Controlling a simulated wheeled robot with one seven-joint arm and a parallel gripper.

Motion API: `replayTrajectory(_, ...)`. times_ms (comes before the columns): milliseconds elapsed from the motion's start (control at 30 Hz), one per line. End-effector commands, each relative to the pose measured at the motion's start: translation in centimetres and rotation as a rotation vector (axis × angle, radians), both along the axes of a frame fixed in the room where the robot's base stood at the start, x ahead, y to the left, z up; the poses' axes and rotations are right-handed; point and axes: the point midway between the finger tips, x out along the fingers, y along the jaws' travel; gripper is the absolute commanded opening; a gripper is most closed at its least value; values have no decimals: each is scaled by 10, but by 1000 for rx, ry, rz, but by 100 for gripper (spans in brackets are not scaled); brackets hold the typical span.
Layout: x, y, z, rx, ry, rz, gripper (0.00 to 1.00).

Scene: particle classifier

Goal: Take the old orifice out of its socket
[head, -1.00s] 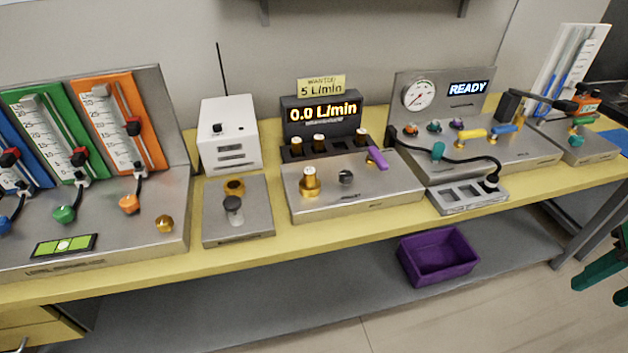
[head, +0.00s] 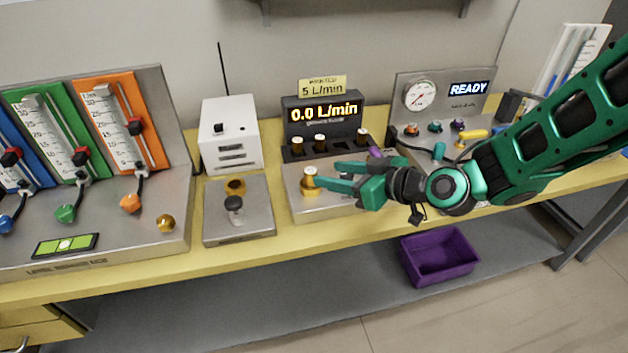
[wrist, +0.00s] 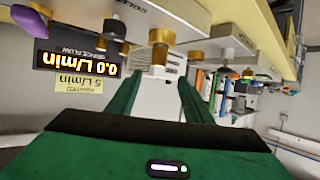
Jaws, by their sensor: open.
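The old orifice (head: 310,171), a small pale-topped brass piece, stands upright in a brass socket (head: 309,190) at the front left of the steel inlet block (head: 325,208). In the wrist view, which is upside down, the orifice (wrist: 159,53) shows ahead, in line with the gap between my green fingers. My gripper (head: 329,174) is open and empty, reaching in from the right. Its fingertips are close to the orifice's right side in the head view. Whether they touch or straddle it I cannot tell. My arm hides the block's right part.
Several spare orifices (head: 320,141) stand in a dark rack behind, below the display (head: 323,113) reading 0.0 L/min. A purple bin (head: 440,257) sits on the lower shelf.

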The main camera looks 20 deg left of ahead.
Motion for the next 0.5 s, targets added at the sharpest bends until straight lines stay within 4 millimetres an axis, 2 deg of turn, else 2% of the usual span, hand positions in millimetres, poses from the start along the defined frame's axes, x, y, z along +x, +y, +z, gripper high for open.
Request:
replayTrajectory(200,12,26,-13,-2,1,0,46)
replayTrajectory(500,23,42,-23,-2,0,-1,46)
